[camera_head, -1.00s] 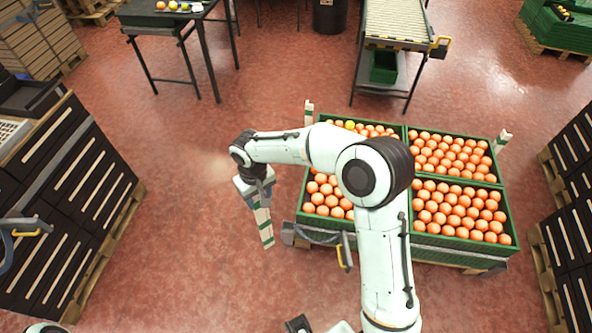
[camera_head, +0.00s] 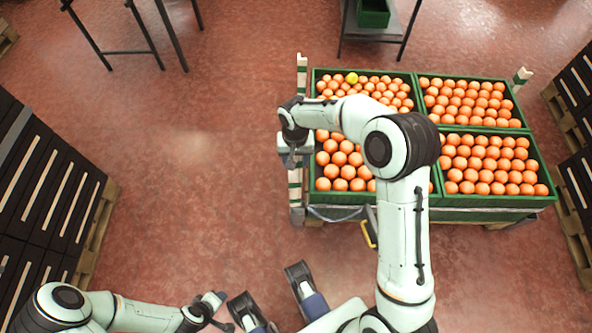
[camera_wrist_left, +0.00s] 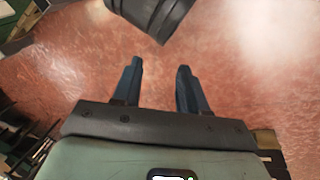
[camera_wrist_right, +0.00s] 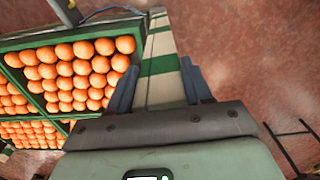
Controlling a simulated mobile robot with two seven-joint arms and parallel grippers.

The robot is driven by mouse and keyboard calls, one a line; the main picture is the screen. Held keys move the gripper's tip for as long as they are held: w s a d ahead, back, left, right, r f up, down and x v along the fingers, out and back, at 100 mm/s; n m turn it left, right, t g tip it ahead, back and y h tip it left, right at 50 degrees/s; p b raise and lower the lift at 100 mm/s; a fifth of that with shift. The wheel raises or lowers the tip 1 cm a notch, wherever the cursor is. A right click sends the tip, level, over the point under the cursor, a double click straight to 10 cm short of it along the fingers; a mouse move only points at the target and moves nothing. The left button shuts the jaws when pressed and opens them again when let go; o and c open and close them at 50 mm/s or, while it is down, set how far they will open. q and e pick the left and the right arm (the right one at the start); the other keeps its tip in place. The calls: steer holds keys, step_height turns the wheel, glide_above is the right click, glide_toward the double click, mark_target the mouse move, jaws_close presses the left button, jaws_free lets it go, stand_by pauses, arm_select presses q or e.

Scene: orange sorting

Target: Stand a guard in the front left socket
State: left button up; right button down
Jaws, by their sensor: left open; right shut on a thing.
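My right gripper (camera_head: 294,158) is shut on a guard (camera_head: 295,182), a white post with green bands, at the front left corner of the orange stand. The guard looks close to upright, and its lower end is beside that corner. I cannot tell whether it is in the front left socket (camera_head: 297,215). In the right wrist view, the guard (camera_wrist_right: 160,72) lies between the fingers (camera_wrist_right: 163,88). My left gripper (camera_wrist_left: 155,78) is open and empty above the floor.
Green crates (camera_head: 480,202) full of oranges fill the stand, with one yellow fruit (camera_head: 352,78). Guards stand at the back left (camera_head: 302,75) and back right (camera_head: 521,77) corners. Dark crate stacks (camera_head: 45,190) are at the left. The floor left of the stand is clear.

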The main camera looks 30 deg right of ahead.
steer(key=m+b, duration=0.1)
steer(key=b, duration=0.1)
glide_above(298, 177)
steer(key=w+d, duration=0.1)
steer(key=w, duration=0.1)
step_height(298, 177, down, 5)
steer(key=shift+d+f, duration=0.1)
arm_select(q)
steer(key=shift+a+f+b, duration=0.9)
steer(key=shift+f+b, duration=0.05)
steer(key=shift+f, duration=2.2)
arm_select(e)
steer(key=shift+f, duration=1.05)
steer(key=shift+f+b, duration=0.75)
steer(key=shift+f, duration=0.35)
steer(key=shift+f+b, duration=0.75)
steer(key=shift+f, duration=0.55)
steer(key=shift+f+b, duration=0.65)
steer(key=shift+f, duration=0.45)
steer(key=shift+f+b, duration=0.4)
steer(key=shift+f, duration=1.05)
arm_select(q)
steer(key=s+a+f+n+g, duration=0.1)
steer(key=s+f+g, duration=0.2)
steer(key=s+f, duration=0.3)
steer(key=shift+s+a+f+g, duration=0.15)
steer(key=shift+s+f+g, duration=0.2)
steer(key=shift+s, duration=1.3)
arm_select(e)
steer(key=shift+f, duration=1)
